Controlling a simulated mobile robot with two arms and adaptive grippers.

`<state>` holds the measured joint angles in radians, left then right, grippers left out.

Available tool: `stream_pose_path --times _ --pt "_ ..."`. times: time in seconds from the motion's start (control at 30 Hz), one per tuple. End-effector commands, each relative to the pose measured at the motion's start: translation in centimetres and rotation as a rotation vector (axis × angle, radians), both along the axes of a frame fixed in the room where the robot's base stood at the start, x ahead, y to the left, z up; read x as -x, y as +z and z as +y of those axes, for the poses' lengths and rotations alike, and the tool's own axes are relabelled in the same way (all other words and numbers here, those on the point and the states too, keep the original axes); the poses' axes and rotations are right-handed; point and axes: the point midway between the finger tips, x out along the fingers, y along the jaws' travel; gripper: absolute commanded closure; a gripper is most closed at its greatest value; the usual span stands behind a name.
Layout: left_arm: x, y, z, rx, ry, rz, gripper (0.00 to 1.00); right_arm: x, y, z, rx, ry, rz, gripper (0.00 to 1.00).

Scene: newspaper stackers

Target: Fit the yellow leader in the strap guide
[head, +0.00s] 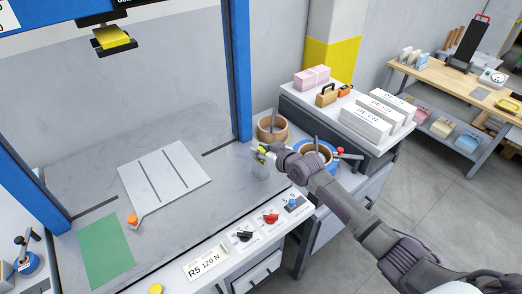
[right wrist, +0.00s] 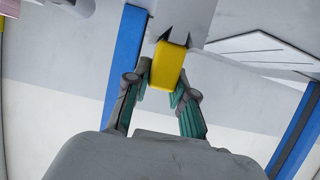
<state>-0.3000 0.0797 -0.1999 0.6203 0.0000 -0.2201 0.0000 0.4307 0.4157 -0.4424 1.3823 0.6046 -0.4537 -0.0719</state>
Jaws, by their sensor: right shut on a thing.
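My right gripper (head: 260,154) reaches over the right side of the machine table and is shut on the yellow leader (head: 263,149). In the right wrist view the yellow leader (right wrist: 167,68) sits between my fingertips (right wrist: 162,88). Its far end meets a light grey notched block, which looks like the strap guide (right wrist: 186,28). I cannot tell whether the leader is inside the notch or only against it. In the head view the small grey guide (head: 260,171) stands just below my gripper, partly hidden by it. My left gripper is not in view.
A blue frame post (head: 238,70) rises behind my right gripper. A wooden ring (head: 273,130) and a blue-rimmed round holder (head: 316,152) stand close by. A panel with knobs (head: 268,218) lines the front edge. A grey plate (head: 163,182) and green sheet (head: 106,250) lie left.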

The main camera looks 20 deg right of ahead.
Motion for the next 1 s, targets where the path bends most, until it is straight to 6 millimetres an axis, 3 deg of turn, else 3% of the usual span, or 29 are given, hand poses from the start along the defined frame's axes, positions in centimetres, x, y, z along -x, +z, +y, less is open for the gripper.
stream_pose_path --times 0.07,0.1,0.27,0.67,1.0 --pt "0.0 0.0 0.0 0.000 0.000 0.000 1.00 0.0 -0.1 0.0 0.001 0.000 0.002 1.00" --pt "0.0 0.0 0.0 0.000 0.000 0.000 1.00 0.0 -0.1 0.0 0.001 0.000 0.002 0.73" --pt "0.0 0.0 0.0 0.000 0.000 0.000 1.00 0.0 -0.1 0.0 0.001 0.000 0.002 0.47" --pt "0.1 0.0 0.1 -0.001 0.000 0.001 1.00 0.5 0.1 -0.2 0.000 0.001 0.001 0.47" --pt "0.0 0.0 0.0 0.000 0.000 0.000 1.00 5.9 2.4 -2.1 0.004 0.001 0.002 0.47"
